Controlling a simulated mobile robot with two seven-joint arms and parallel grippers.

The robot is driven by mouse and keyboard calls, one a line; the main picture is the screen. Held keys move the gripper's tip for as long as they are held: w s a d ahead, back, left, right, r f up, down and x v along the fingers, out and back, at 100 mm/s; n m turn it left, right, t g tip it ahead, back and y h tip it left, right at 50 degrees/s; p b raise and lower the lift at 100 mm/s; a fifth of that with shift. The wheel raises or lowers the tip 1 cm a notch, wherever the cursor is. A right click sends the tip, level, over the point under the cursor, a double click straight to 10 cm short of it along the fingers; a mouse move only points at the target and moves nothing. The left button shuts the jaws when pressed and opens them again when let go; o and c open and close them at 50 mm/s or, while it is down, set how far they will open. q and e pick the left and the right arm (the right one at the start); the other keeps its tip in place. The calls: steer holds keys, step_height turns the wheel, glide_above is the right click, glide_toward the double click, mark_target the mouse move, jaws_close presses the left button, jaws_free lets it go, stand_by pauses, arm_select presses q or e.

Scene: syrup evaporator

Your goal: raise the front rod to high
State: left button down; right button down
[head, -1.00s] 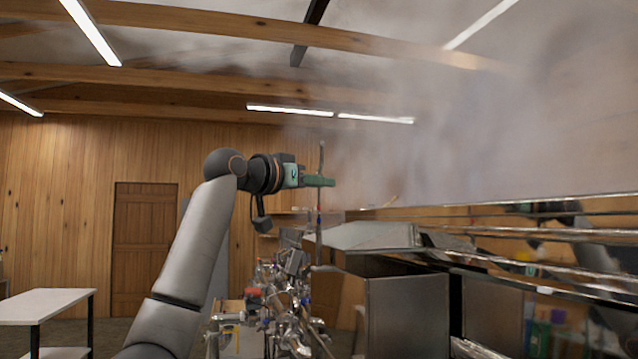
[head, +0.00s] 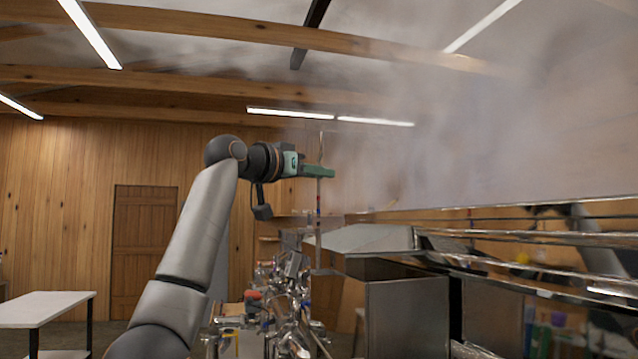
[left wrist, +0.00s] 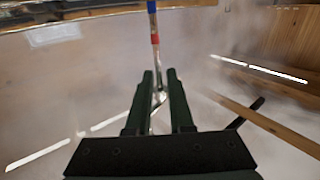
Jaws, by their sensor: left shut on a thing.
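The front rod (head: 319,215) is a thin upright metal rod at the front end of the evaporator in the head view. A small red mark shows on it just below my gripper. In the left wrist view the rod (left wrist: 152,12) carries a blue band and a red band and runs down between the fingers. My left gripper (head: 325,172), with green fingers, is shut on the rod near its upper part. Its fingers also show in the left wrist view (left wrist: 159,82). My right gripper is not in view.
The steel evaporator pans (head: 540,240) fill the right side, with steam above them. A cluster of metal fittings and valves (head: 275,305) stands below the rod. A white table (head: 45,306) is at the left. The air around the gripper is clear of solid objects.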

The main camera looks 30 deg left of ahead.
arm_select(q)
steer(key=shift+s+r, duration=0.15)
steer(key=shift+r, duration=0.3)
steer(key=c, duration=1)
jaws_free()
steer(key=shift+f, duration=0.1)
steer(key=shift+f, duration=0.1)
steer(key=s+a+b, duration=0.1)
steer(key=s+b, duration=0.4)
steer(key=s, duration=0.7)
steer(key=shift+s+a, duration=0.15)
steer(key=shift+a, duration=0.1)
